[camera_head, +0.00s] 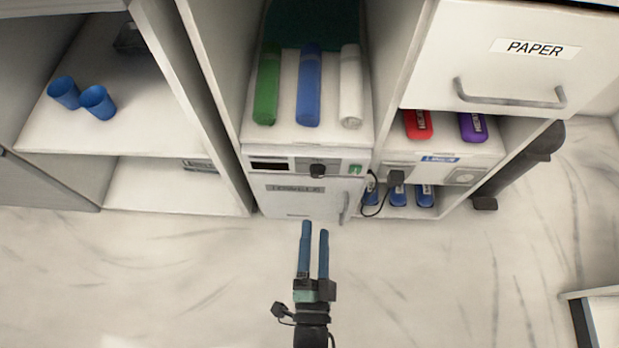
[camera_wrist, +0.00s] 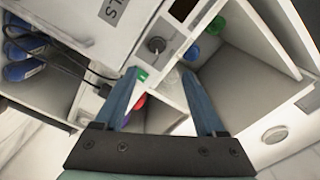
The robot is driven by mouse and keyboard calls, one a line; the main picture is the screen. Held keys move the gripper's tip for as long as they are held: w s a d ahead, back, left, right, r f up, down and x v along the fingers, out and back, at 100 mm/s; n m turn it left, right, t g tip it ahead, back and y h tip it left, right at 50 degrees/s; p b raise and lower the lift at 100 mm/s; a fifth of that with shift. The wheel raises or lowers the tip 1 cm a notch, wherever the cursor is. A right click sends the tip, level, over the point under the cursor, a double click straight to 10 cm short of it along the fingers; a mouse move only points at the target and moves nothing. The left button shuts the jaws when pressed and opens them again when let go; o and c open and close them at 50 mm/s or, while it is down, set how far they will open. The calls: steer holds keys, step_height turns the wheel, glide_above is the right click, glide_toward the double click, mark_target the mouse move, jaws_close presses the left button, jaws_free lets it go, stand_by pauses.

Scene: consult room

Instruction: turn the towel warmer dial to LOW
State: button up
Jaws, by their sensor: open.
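The towel warmer (camera_head: 330,205) is a white cabinet in the middle bay, with a labelled door below a control strip. Its dial (camera_head: 317,170) is a small dark knob at the middle of that strip; it also shows in the wrist view (camera_wrist: 156,44). The dial's setting and markings are too small to read. A dark display (camera_head: 269,164) is left of the dial and a green switch (camera_head: 355,169) is right of it. My gripper (camera_head: 314,228) is open and empty, apart from the dial and in front of the warmer. In the wrist view its fingers (camera_wrist: 160,74) point toward the panel.
Green, blue and white rolls (camera_head: 309,85) lie on top of the warmer. A door handle (camera_head: 345,207) sticks out at its right. Right of it are a plug with a dark cable (camera_head: 372,205) and blue bottles (camera_head: 398,193).

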mark_target(317, 177)
steer(key=w+b, duration=0.1)
steer(key=w, duration=0.3)
steer(key=w+b, duration=0.1)
steer(key=w, duration=0.3)
steer(key=w+b, duration=0.2)
steer(key=w, duration=0.2)
steer(key=shift+w+f, duration=0.2)
steer(key=shift+f, duration=0.15)
steer(key=shift+c, duration=0.3)
jaws_close()
